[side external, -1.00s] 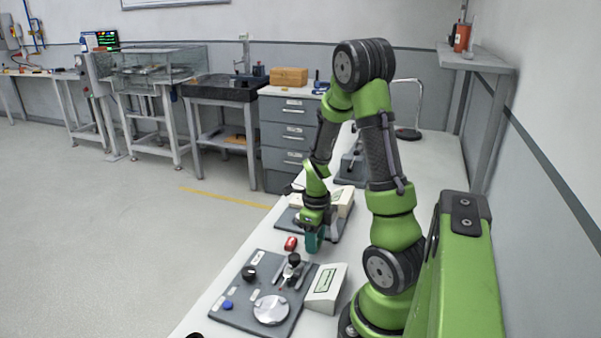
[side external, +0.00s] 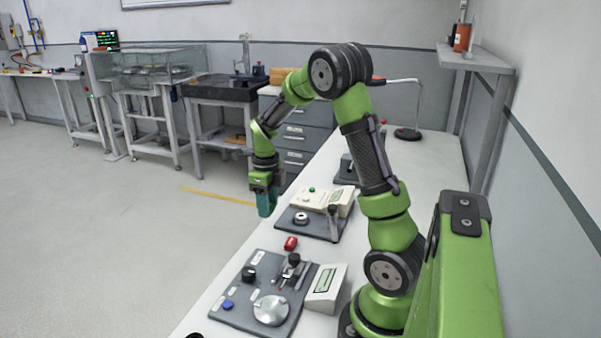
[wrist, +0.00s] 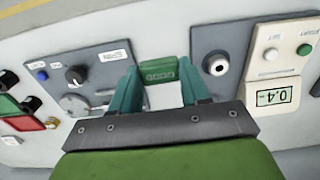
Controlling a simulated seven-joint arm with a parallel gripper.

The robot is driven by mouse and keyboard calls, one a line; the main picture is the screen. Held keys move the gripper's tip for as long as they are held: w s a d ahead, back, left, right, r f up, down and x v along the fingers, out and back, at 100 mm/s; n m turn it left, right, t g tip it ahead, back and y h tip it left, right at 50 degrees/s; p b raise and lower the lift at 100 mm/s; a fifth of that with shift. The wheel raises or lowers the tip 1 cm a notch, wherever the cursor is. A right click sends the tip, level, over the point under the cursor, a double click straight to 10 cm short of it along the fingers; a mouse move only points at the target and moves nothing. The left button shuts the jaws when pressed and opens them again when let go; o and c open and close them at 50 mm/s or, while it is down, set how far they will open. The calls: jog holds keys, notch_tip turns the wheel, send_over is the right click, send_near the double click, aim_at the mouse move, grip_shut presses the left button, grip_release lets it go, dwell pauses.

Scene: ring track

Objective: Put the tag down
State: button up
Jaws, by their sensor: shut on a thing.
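My gripper (side external: 266,204) hangs at the left edge of the white bench, beside the far grey station plate, with its fingers pointing down. In the wrist view its two teal fingers (wrist: 160,90) are shut on a green tag (wrist: 158,71) with light lettering that appears upside down. The tag shows between the fingertips with pale surface around it. In the side view the tag cannot be told apart from the teal fingers. Whether it touches the bench cannot be told.
The near plate (side external: 240,300) bears a black knob, a blue button and a metal disc. The far plate (side external: 322,228) has a ring and a cream box (side external: 322,196). Green and red pieces (wrist: 25,123) show at the wrist view's left.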

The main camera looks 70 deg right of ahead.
aim_at(270, 241)
notch_tip(270, 241, down, 9)
jog(key=shift+f, duration=0.1)
dwell(0.3)
jog(key=shift+f, duration=0.1)
jog(key=o, duration=1)
